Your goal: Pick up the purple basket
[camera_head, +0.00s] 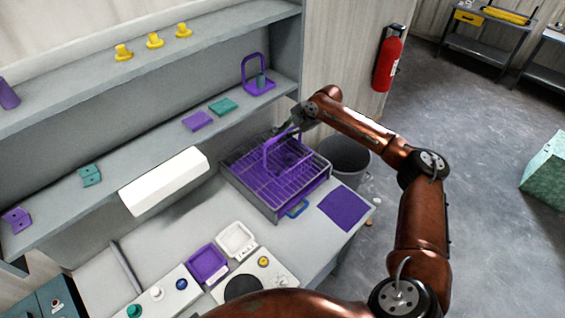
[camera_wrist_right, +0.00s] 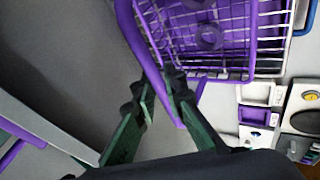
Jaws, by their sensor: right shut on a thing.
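The purple basket (camera_head: 287,157), with a tall looped handle, is at the grey wire-grid rack on the bench in the head view. I cannot tell whether it rests on the rack or hangs just above it. In the right wrist view the basket's purple wire body (camera_wrist_right: 205,40) shows at the top, with a small purple ring inside. My right gripper (camera_head: 290,131) is at the top of the handle. In the wrist view its dark green fingers (camera_wrist_right: 160,92) are shut on the purple handle bar. My left gripper is out of view.
A second purple carrier (camera_head: 258,86) holding a teal piece stands on the lower shelf behind. The grey rack (camera_head: 275,208) surrounds the basket. A purple mat (camera_head: 343,207) lies to its right. A grey bin (camera_head: 347,158) stands beyond the bench; a hot plate (camera_head: 255,283) is in front.

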